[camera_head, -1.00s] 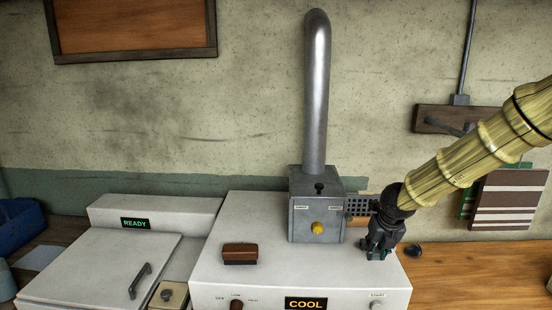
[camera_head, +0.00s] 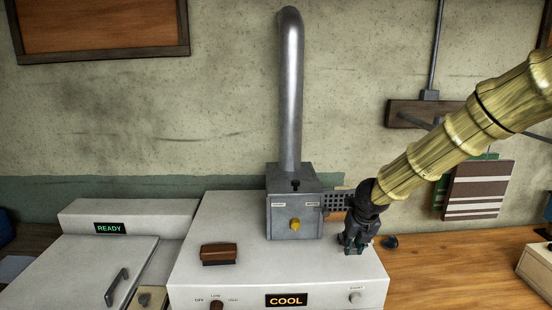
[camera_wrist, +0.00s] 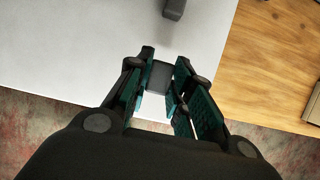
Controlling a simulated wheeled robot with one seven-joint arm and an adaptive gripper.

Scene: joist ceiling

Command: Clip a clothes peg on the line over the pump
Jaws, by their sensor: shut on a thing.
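My gripper (camera_head: 358,240) is at the right end of the white COOL machine, low over its top. In the wrist view the teal-padded fingers (camera_wrist: 160,88) are closed on a small grey block (camera_wrist: 159,76). I cannot tell what the block is; in the head view the fingers hide it. I make out no clothes peg, line or pump for certain. A grey metal box (camera_head: 294,212) with a yellow knob and a tall bent pipe (camera_head: 291,95) stands on the machine, left of my gripper.
The white COOL machine (camera_head: 200,275) carries a brown-handled brush (camera_head: 218,254). A white READY unit (camera_head: 75,270) stands left. A wooden bench (camera_head: 440,270) lies right, with a small black knob-like thing (camera_head: 390,242). A wall rack (camera_head: 405,112) holds striped boards (camera_head: 478,190).

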